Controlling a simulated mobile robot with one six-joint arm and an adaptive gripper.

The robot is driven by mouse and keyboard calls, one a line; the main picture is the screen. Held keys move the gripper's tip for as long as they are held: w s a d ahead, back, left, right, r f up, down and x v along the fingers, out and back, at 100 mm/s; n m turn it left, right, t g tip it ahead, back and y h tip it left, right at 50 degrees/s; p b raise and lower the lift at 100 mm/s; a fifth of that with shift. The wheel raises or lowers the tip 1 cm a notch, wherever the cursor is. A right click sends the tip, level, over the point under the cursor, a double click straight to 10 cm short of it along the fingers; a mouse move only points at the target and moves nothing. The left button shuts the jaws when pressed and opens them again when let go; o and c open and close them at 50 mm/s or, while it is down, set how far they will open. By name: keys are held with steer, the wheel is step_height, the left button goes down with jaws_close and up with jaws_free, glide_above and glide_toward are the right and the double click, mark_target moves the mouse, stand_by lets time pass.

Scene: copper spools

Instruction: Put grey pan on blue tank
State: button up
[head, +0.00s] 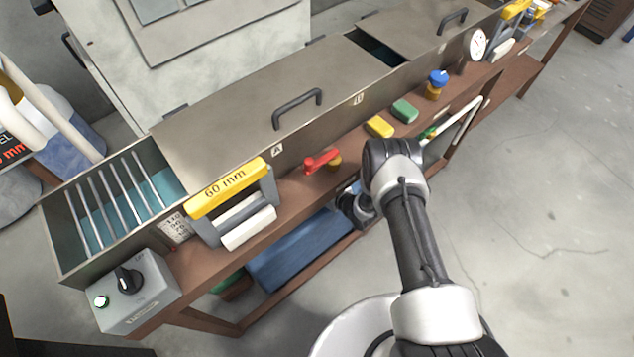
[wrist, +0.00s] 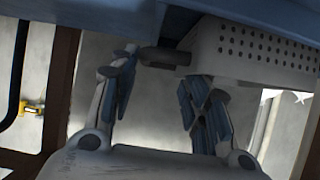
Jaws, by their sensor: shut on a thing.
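The blue tank (head: 300,250) sits low under the brown bench, partly covered by the bench top. A dark blue surface (wrist: 110,22), which looks like the tank, crosses the top of the wrist view. The grey pan (wrist: 250,62), a light grey perforated box with a short dark handle, shows at the upper right of the wrist view, close beside that surface. I cannot tell whether they touch. My gripper (wrist: 160,80) is shut on the pan's handle between its fingers. In the head view my gripper (head: 356,207) is at the bench's front edge; the pan is hidden there.
The bench (head: 305,197) carries a red valve (head: 321,161), yellow and green blocks (head: 379,126), and a 60 mm yellow frame (head: 228,188). A grey control box (head: 128,292) stands at the left end. Bench legs flank the space below. The right floor is clear.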

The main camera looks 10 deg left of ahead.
stand_by(0.4)
steer(key=o, duration=1.4)
steer(key=shift+c, duration=0.2)
steer(key=shift+f, duration=0.1)
